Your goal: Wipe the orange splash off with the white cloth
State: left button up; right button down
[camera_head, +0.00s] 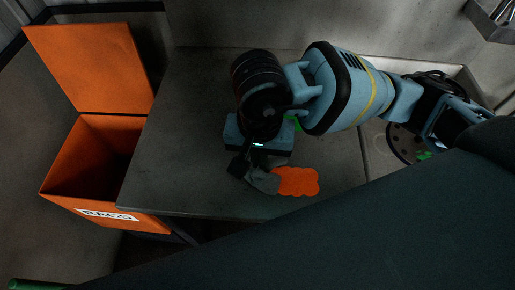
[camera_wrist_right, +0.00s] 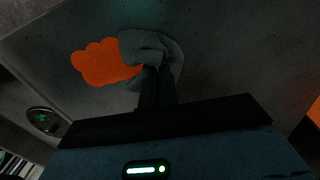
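The orange splash (camera_head: 296,181) is a flat, scalloped patch on the grey table top (camera_head: 190,130). It also shows in the right wrist view (camera_wrist_right: 102,63). The cloth (camera_head: 263,180) looks grey in this dim light and lies bunched at the left edge of the splash in the head view. In the right wrist view the cloth (camera_wrist_right: 145,45) overlaps one side of the splash. My right gripper (camera_head: 250,170) points down at the cloth, its fingers (camera_wrist_right: 156,78) close together with cloth bunched around their tips. My left gripper is not in view.
An open orange bin (camera_head: 65,197) labelled RAGS, its lid raised, stands left of the table. A dark round fixture (camera_head: 404,143) sits right of the table, near a green item (camera_head: 424,156). A metal tray (camera_head: 492,22) is at the top right. The table's left part is clear.

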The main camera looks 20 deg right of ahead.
jog(key=c, duration=0.6)
grip_release()
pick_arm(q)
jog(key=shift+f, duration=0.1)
pick_arm(e)
jog(key=shift+f, duration=0.1)
jog(key=shift+f+b, duration=0.8)
jog(key=shift+f, duration=0.2)
grip_shut()
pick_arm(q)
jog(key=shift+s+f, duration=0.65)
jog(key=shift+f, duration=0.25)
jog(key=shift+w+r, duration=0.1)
pick_arm(e)
jog(key=shift+r, duration=0.1)
